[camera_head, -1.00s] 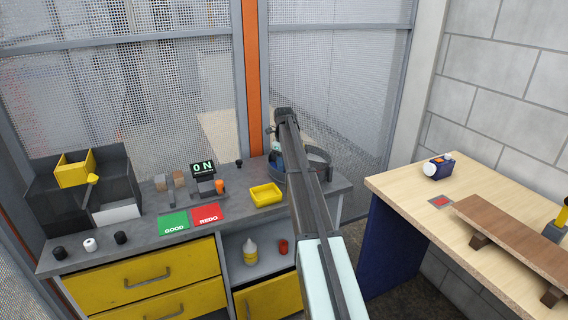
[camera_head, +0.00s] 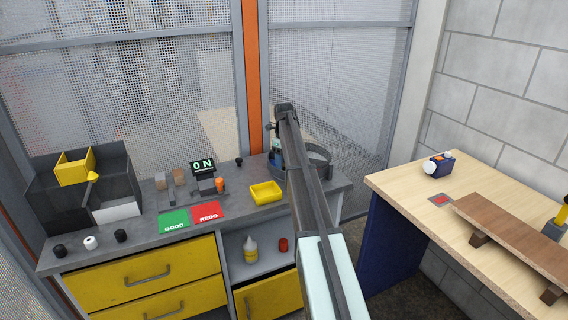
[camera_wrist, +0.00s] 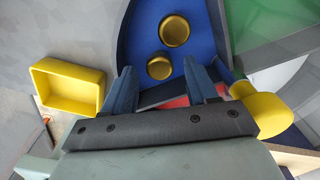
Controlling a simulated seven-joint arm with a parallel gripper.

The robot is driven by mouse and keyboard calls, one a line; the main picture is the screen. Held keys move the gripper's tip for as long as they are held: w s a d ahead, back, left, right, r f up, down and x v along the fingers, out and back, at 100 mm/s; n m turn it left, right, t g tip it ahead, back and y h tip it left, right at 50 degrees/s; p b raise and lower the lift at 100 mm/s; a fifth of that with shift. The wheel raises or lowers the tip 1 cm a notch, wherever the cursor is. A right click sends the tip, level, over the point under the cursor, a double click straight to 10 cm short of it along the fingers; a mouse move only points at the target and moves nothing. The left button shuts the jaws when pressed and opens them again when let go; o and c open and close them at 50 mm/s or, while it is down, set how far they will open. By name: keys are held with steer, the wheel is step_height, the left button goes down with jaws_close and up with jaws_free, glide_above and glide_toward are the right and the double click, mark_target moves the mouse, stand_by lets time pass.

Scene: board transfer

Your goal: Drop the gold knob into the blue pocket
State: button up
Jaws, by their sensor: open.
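Two round gold knobs show in the wrist view, one (camera_wrist: 160,67) near the fingers and one (camera_wrist: 174,30) farther off. Both lie over the blue pocket (camera_wrist: 207,42) of a round divided tray with grey walls. My gripper (camera_wrist: 163,84) is open, its two blue fingers apart over the pocket. The nearer knob appears just beyond the gap between the fingertips, with nothing gripped. In the head view the round tray (camera_head: 320,157) is at the bench's right end, partly hidden by my arm. My fingers are hidden there.
A yellow bin (camera_head: 265,193) sits left of the round tray and also shows in the wrist view (camera_wrist: 68,87). Green GOOD (camera_head: 173,221) and red REDO (camera_head: 206,212) pads lie farther left. A wooden table (camera_head: 410,195) stands at the right, across a gap.

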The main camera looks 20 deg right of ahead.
step_height(320, 180, up, 12)
stand_by(0.5)
stand_by(0.3)
